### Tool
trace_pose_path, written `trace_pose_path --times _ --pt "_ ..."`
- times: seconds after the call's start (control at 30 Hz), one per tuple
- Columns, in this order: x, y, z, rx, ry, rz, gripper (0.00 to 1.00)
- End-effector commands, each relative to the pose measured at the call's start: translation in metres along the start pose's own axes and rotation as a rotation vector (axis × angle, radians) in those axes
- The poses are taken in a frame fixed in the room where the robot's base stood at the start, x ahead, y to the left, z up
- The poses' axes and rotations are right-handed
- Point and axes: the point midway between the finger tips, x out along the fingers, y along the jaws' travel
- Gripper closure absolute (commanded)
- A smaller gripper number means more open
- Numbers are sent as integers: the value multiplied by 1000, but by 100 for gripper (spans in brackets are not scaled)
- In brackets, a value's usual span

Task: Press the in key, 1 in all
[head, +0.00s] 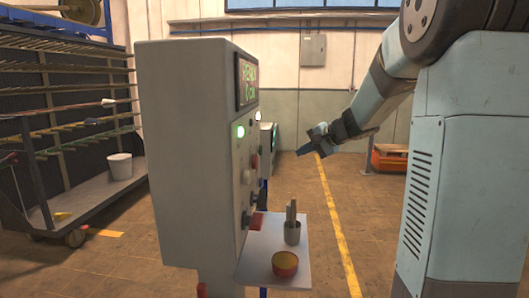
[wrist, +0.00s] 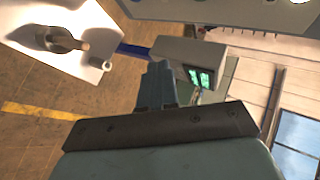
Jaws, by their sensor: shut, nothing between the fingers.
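A tall grey control cabinet (head: 190,150) stands in the middle of the head view. Its front face is seen at a steep angle and carries a lit green display (head: 246,80), a green lamp (head: 239,131) and several knobs and buttons. I cannot tell which of them is the in key. The edge of a panel with buttons (wrist: 230,8) shows at the top of the wrist view. My gripper (head: 303,151) is shut and empty, to the right of the cabinet face and apart from it. Its fingers also show in the wrist view (wrist: 158,75).
A smaller grey unit with a green screen (wrist: 190,58) stands beyond my fingers. A rack (head: 70,120) stands left. Floor right of the shelf is clear.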

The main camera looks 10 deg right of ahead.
Motion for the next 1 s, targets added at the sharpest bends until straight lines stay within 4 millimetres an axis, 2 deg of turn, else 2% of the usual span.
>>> trace_pose_path --times 0.6,1.0 --pt "45 -33 33 -2 -2 0 100" --pt "59 -44 43 -1 0 0 100"
